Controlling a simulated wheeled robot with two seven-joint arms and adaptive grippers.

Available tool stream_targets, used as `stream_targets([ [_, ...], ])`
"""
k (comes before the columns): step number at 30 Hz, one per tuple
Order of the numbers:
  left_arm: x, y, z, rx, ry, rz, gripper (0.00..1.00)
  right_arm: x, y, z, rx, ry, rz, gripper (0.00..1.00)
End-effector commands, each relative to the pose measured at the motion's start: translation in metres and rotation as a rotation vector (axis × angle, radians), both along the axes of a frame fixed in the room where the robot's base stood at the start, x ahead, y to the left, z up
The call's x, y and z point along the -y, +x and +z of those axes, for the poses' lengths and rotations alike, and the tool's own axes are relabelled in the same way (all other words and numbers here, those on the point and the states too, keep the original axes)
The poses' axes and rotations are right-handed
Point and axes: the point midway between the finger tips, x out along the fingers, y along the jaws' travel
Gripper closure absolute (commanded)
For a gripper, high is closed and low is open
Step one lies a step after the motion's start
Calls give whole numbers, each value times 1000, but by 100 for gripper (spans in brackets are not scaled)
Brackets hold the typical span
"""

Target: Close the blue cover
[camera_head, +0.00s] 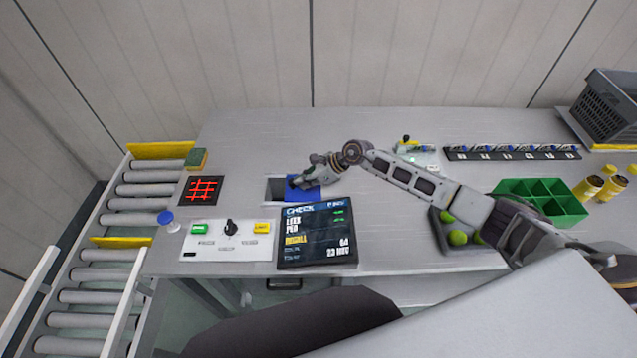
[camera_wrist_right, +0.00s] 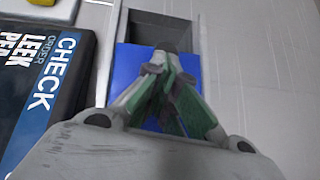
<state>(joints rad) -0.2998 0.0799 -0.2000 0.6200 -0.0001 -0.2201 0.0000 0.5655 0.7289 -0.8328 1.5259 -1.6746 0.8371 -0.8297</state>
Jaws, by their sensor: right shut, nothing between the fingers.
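The blue cover (camera_head: 303,193) lies at a rectangular opening (camera_head: 275,189) in the grey table, behind the dark screen. In the head view the left part of the opening is uncovered and dark. My right gripper (camera_head: 293,184) is over the cover, shut and empty, with its fingertips near the cover's left edge. In the right wrist view the blue cover (camera_wrist_right: 128,72) spreads under the fingers (camera_wrist_right: 168,62), and the open part of the slot (camera_wrist_right: 158,30) shows beyond the fingertips. I cannot tell whether the fingers touch the cover. My left gripper is not in view.
The "CHECK" screen (camera_head: 317,235) stands just in front of the opening. A white button panel (camera_head: 228,240) is to its left. A red-lit grid (camera_head: 202,190) lies left of the opening. A green divided box (camera_head: 541,200) is at right. The table behind the opening is clear.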

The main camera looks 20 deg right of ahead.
Motion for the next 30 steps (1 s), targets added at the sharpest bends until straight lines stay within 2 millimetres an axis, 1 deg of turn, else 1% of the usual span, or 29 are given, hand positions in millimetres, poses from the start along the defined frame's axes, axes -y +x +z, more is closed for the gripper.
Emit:
stream_targets([
  [1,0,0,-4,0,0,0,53,-10,2,-2,1,1,3,100],
  [6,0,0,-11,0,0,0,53,-35,9,-3,0,0,3,100],
  [10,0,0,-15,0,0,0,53,-54,14,-3,-1,0,4,100],
  [13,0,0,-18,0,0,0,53,-63,18,-2,-1,-1,2,100],
  [18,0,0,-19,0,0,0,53,-70,19,-2,-2,-1,0,100],
  [30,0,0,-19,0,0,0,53,-69,20,-1,0,-1,0,100],
])
